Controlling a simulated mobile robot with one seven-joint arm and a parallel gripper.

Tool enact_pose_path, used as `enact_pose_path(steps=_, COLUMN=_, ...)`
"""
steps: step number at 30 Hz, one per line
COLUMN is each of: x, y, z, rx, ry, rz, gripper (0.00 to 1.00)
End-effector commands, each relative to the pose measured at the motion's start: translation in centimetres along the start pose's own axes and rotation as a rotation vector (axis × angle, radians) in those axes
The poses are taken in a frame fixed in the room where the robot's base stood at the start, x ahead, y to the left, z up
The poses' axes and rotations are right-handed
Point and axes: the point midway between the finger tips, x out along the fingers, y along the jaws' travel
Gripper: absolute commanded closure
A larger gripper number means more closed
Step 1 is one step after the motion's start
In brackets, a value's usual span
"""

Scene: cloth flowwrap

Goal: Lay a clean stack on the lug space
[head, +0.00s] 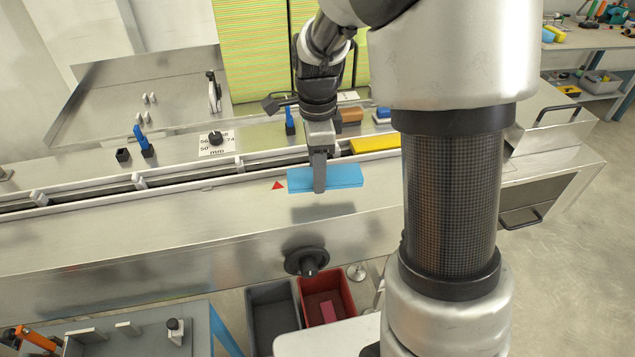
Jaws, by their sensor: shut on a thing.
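My gripper (319,188) is shut on a light blue cloth stack (345,179). The gripper finger crosses the stack near its middle. The stack lies level, its long side running left to right, by the near edge of the conveyor channel (225,180). I cannot tell whether it touches the metal below. A pale lug (139,182) stands in the channel to the left, and another lug (40,198) is farther left. A red triangle mark (278,185) is just left of the stack. My arm hides part of the channel to the right.
A yellow piece (375,145) lies behind the stack to the right. Brown (350,115) and blue (383,113) blocks are farther back. A black handwheel (306,262) juts from the machine front. Below are a grey bin (258,296) and a red bin (345,288) holding a dark pink piece.

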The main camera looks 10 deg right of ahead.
Motion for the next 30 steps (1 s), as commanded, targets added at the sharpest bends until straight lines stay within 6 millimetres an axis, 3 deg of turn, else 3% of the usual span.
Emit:
enact_pose_path(steps=1, x=-1.3, y=-0.1, z=0.0, rx=-0.001, ry=-0.001, rz=-0.005, gripper=0.78)
enact_pose_path(steps=6, x=-3.8, y=-0.1, z=0.1, rx=-0.001, ry=0.000, rz=-0.002, gripper=0.78)
enact_pose_path(steps=12, x=-4.7, y=0.0, z=0.0, rx=-0.018, ry=0.000, rz=0.001, gripper=0.78)
enact_pose_path(steps=16, x=-4.2, y=0.1, z=0.0, rx=-0.125, ry=0.000, rz=0.004, gripper=0.78)
enact_pose_path(steps=20, x=-3.3, y=0.1, z=-0.1, rx=-0.353, ry=-0.002, rz=0.005, gripper=0.78)
enact_pose_path(steps=30, x=-0.1, y=0.6, z=-0.7, rx=-1.111, ry=-0.004, rz=0.004, gripper=0.78)
